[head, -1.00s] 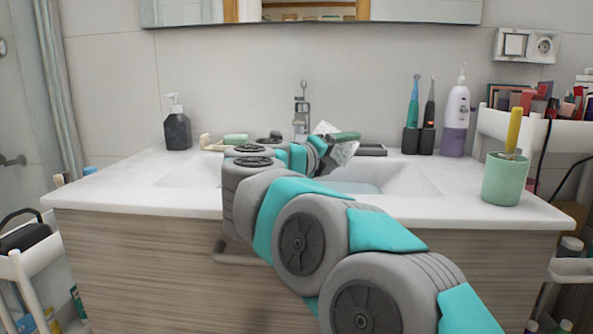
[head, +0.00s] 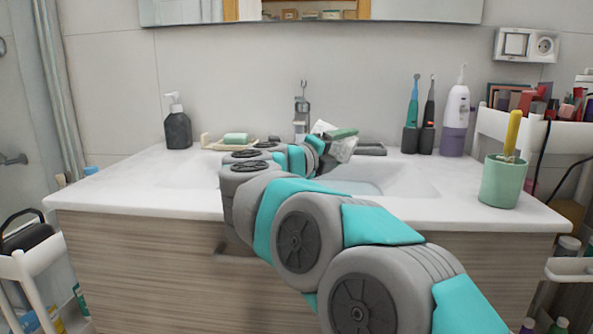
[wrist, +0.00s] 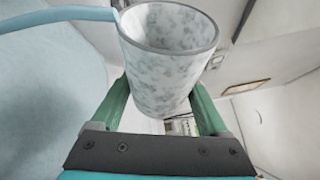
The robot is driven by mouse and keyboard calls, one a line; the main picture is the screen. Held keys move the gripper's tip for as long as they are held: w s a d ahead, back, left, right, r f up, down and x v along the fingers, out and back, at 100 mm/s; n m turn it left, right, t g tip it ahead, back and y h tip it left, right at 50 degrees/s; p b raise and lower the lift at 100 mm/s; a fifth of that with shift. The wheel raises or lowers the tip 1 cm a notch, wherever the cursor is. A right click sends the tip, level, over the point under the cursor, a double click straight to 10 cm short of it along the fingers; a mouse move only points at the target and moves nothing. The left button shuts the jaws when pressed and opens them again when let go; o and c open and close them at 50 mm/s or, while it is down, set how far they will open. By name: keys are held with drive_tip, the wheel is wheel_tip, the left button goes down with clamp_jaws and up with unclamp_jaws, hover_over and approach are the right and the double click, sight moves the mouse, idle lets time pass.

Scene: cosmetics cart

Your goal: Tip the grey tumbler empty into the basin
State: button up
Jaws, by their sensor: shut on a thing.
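The grey tumbler (wrist: 165,75), speckled grey and white, is held between the two green fingers of my gripper (wrist: 160,112) in the wrist view. Its open mouth and inner wall show there. A pale blue band like a stream of water (wrist: 60,16) runs from its rim to the left. In the head view the tumbler (head: 342,151) is tipped over above the basin (head: 408,184), with one green finger (head: 344,133) across it. Pale bluish water (head: 350,187) shows in the basin. My arm hides the basin's middle and part of the tumbler.
The tap (head: 301,112) stands behind my wrist. A soap dish with green soap (head: 236,138) and a dark dispenser (head: 177,126) are at the left. Electric toothbrushes (head: 411,125), a purple-white bottle (head: 455,120) and a green cup (head: 503,182) stand at the right.

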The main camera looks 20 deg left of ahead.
drive_tip(key=shift+a+r+n+p, duration=0.65)
drive_tip(key=shift+a+n+p, duration=0.1)
drive_tip(key=shift+a+n, duration=0.1)
idle(0.4)
drive_tip(key=shift+a+r+n+t, duration=0.2)
drive_tip(key=shift+r+n+t, duration=0.2)
drive_tip(key=shift+n, duration=0.25)
drive_tip(key=shift+a+r+n+t, duration=0.15)
drive_tip(key=shift+r+n+t, duration=0.25)
drive_tip(key=shift+n, duration=0.2)
idle(0.4)
